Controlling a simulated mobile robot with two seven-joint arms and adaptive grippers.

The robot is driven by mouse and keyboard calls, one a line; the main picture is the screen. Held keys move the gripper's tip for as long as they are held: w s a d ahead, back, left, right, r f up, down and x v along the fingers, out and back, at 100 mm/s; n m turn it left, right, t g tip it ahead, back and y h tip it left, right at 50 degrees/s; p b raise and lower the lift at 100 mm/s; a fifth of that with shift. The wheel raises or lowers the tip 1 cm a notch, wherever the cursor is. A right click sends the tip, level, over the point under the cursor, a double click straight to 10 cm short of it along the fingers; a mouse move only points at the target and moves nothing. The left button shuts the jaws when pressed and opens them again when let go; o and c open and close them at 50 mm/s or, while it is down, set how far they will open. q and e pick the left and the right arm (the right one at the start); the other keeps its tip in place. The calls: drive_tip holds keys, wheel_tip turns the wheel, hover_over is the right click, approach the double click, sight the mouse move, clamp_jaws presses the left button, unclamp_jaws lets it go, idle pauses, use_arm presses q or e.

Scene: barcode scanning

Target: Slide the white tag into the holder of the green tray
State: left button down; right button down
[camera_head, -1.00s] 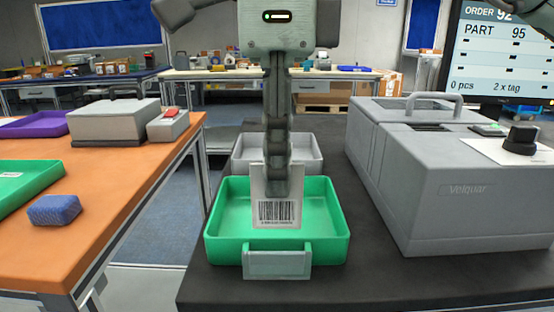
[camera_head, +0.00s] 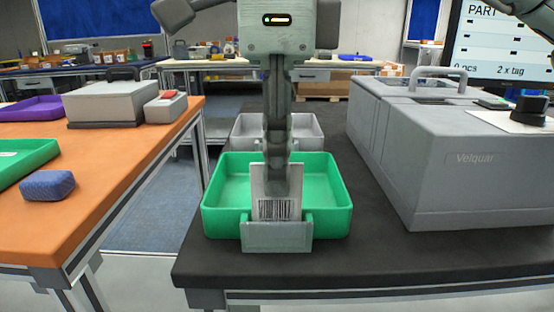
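The white tag (camera_head: 262,200) with a barcode hangs upright in my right gripper (camera_head: 277,190), whose dark fingers are shut on it. The green tray (camera_head: 335,228) stands on the dark table, with a grey holder (camera_head: 276,238) on its front wall. The tag's lower edge is hidden behind the holder's front plate, and the barcode's upper part shows above it. I cannot tell how deep the tag sits or whether it touches the holder's bottom. My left gripper does not show.
A grey tray (camera_head: 248,132) stands behind the green one. A big grey machine (camera_head: 440,170) marked Velquar is close on the right. An orange table (camera_head: 110,200) on the left holds a blue block (camera_head: 47,185), another green tray and a purple tray.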

drive_tip(key=shift+f, duration=0.1)
idle(0.3)
drive_tip(key=c, duration=1.6)
unclamp_jaws()
drive_tip(key=shift+c, duration=0.2)
wheel_tip(320, 180, up, 12)
